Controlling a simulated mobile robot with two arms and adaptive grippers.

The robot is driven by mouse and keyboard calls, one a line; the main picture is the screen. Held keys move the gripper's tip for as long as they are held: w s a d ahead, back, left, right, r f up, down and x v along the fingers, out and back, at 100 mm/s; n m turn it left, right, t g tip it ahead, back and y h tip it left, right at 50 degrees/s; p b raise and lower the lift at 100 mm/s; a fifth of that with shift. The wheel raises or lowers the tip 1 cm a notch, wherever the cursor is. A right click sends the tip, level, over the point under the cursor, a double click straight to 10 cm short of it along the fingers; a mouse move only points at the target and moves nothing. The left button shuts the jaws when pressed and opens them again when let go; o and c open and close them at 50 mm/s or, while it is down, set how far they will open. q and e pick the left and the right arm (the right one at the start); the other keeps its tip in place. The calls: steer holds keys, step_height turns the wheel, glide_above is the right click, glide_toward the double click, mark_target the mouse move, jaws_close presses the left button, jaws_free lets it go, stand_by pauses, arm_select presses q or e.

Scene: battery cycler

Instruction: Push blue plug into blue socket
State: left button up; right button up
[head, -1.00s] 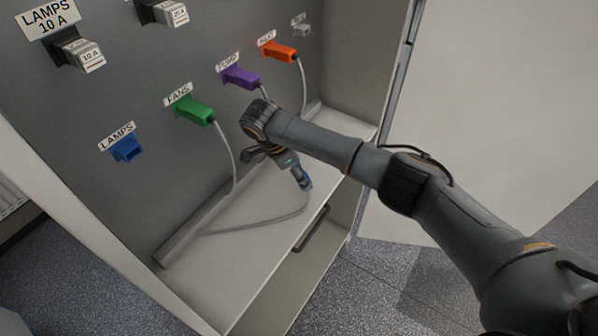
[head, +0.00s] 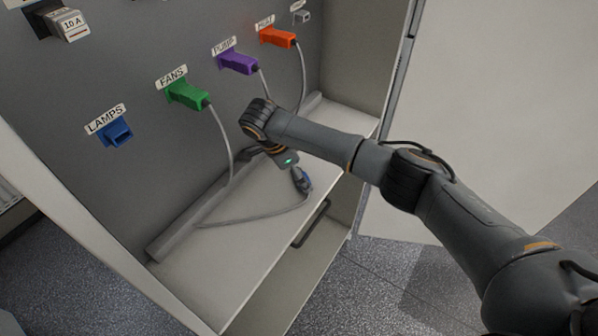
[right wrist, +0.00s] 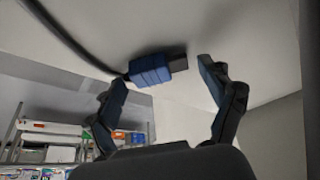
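The blue socket (head: 116,134) sits empty on the grey panel under the LAMPS label, at the left of the head view. The blue plug (head: 303,181) is low at the shelf, with a grey cable trailing from it. In the right wrist view the plug (right wrist: 150,69) has a dark connector end pointing right. My right gripper (right wrist: 162,72) is open, its fingers spread to either side of the plug, with a clear gap to the right finger; contact at the left finger is unclear. In the head view my right wrist largely hides the fingers. My left gripper is not in view.
Green (head: 188,95), purple (head: 239,63) and orange (head: 277,37) plugs sit in the panel, with cables hanging down. A grey shelf (head: 215,265) with a raised bar lies below. The cabinet side and open door (head: 480,120) are at the right.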

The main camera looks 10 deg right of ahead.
stand_by(0.3)
steer(key=v, duration=1.2)
